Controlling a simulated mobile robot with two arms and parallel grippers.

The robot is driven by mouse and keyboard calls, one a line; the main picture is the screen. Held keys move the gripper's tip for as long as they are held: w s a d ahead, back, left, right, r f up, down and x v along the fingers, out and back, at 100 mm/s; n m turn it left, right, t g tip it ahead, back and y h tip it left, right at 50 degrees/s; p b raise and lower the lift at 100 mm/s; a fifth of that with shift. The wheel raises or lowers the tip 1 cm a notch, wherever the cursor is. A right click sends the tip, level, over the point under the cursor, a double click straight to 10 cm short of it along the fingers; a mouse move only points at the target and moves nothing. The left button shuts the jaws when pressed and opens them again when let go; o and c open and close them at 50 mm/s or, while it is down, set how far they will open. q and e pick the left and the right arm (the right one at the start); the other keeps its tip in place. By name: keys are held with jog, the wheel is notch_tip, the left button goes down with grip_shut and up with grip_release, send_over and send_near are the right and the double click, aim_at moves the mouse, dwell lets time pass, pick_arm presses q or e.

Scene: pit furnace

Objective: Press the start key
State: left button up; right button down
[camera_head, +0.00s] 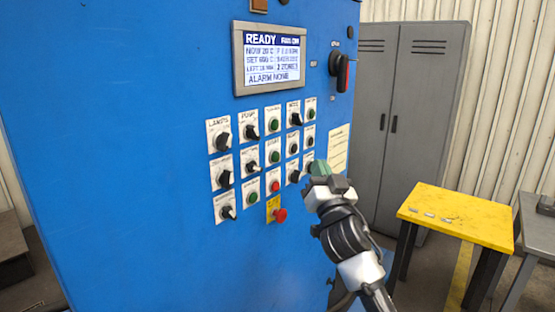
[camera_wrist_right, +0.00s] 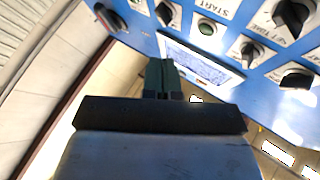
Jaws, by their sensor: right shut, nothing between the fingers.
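The start key (camera_head: 274,157) is a round green button on a white plate in the middle of the blue panel. In the right wrist view a green button (camera_wrist_right: 207,28) sits under a label reading START, above and right of the fingertips. My right gripper (camera_head: 319,168) is shut and empty, in front of the panel's lower right part, to the right of the start key and apart from it in the picture. Its closed green fingers (camera_wrist_right: 162,75) also show in the right wrist view. Whether they touch the panel cannot be told. My left gripper is not in view.
Several knobs and buttons surround the key, with a red emergency button (camera_head: 280,215) below. A display (camera_head: 270,58) above reads READY. A rotary switch (camera_head: 342,72) is at upper right. A grey locker (camera_head: 400,100) and yellow table (camera_head: 458,215) stand to the right.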

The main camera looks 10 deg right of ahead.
aim_at(276, 157)
jog(key=w+a+b, duration=0.4)
jog(key=w+a, duration=0.1)
jog(key=w, duration=0.1)
jog(key=shift+w, duration=0.2)
dwell(1.9)
jog(key=shift+w+a+b, duration=0.25)
jog(key=shift+w+b, duration=0.05)
jog(key=shift+w+a+b, duration=0.25)
jog(key=shift+b, duration=0.15)
dwell(0.6)
jog(key=shift+s+d, duration=0.1)
jog(key=shift+d, duration=0.05)
jog(key=shift+s+d+p, duration=0.35)
jog(key=shift+s+p, duration=0.15)
jog(key=shift+p, duration=0.05)
